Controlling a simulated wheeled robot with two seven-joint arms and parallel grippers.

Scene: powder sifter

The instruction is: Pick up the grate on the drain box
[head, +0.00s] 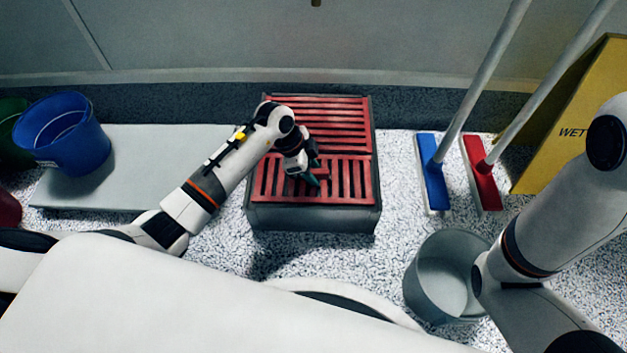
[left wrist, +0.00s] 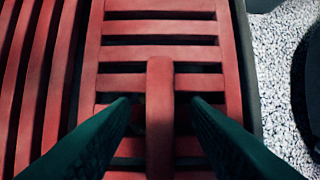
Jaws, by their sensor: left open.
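The drain box (head: 312,218) is a dark grey box on the speckled floor, topped by red slatted grates. The near grate (head: 352,185) has slats running front to back, and the far grate (head: 340,112) has slats running sideways. My left gripper (head: 309,177) is over the near grate, pointing down. In the left wrist view, a raised red bar (left wrist: 160,115) on the grate (left wrist: 232,90) lies between the two open dark green fingers (left wrist: 160,99), with space on both sides. I cannot tell how deep the fingertips sit. My right gripper is not in view.
A grey bucket (head: 440,280) stands right of the box, near my right arm. Blue (head: 433,178) and red (head: 481,178) mops and a yellow sign (head: 565,125) are at the right.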

